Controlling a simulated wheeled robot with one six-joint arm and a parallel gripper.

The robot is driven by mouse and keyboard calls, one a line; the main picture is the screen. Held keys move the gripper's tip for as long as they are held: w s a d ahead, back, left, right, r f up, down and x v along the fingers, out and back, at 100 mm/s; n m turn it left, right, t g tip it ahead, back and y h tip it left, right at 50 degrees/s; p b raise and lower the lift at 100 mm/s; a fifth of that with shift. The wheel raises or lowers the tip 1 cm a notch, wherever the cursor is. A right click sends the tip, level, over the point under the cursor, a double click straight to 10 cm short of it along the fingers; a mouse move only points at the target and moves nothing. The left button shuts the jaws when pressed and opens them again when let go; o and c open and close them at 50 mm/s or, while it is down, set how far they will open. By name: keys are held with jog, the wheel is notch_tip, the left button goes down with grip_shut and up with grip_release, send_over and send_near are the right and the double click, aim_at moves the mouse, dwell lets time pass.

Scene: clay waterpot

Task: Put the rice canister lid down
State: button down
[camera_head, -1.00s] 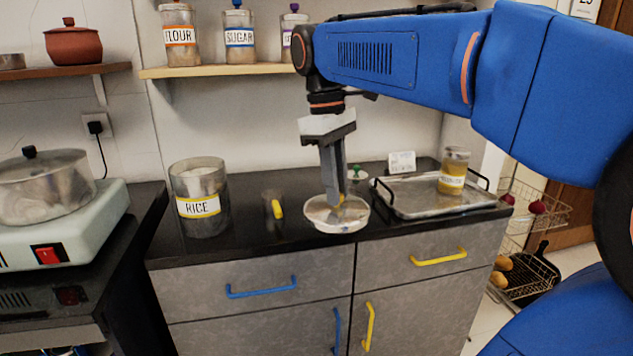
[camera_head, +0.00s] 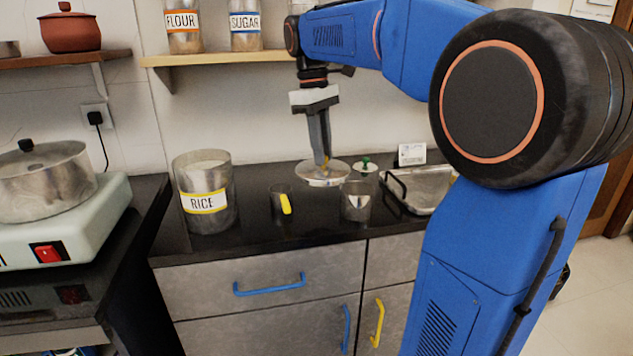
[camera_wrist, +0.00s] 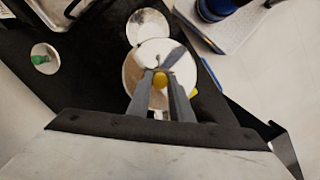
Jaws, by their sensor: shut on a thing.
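The rice canister lid is a round, shiny metal disc (camera_head: 312,176) with a yellow knob, over the back of the black counter. My gripper (camera_head: 325,162) points down with its fingers shut on the knob. In the wrist view my fingers (camera_wrist: 161,82) hold the yellow knob, with the lid (camera_wrist: 140,62) spread level below them. I cannot tell whether the lid touches the counter. The clear rice canister (camera_head: 204,185), labelled RICE, stands open at the left of the counter, away from my gripper.
A green-knobbed lid (camera_head: 366,165) and a metal tray (camera_head: 425,188) are to the right. A shelf (camera_head: 215,59) is above.

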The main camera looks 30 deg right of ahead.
jog(key=w, duration=0.1)
jog(key=w+d, duration=0.1)
jog(key=w, duration=0.3)
jog(key=shift+w+d, duration=0.15)
jog(key=shift+d, duration=0.15)
jog(key=shift+w+d+f, duration=0.1)
jog(key=shift+w+f, duration=0.05)
jog(key=shift+f, duration=1.75)
jog(key=shift+w+a+f, duration=0.1)
jog(key=shift+w+f, duration=0.05)
jog(key=shift+f, duration=1.8)
jog(key=shift+w+d+f, duration=0.1)
jog(key=shift+w+f, duration=0.05)
jog(key=shift+f, duration=1.75)
jog(key=shift+f, duration=0.1)
jog(key=c, duration=1.6)
grip_release()
jog(key=r, duration=0.4)
jog(key=w+r, duration=0.1)
jog(key=r, duration=0.3)
jog(key=a+r, duration=0.1)
jog(key=r, duration=0.3)
jog(key=shift+w, duration=0.25)
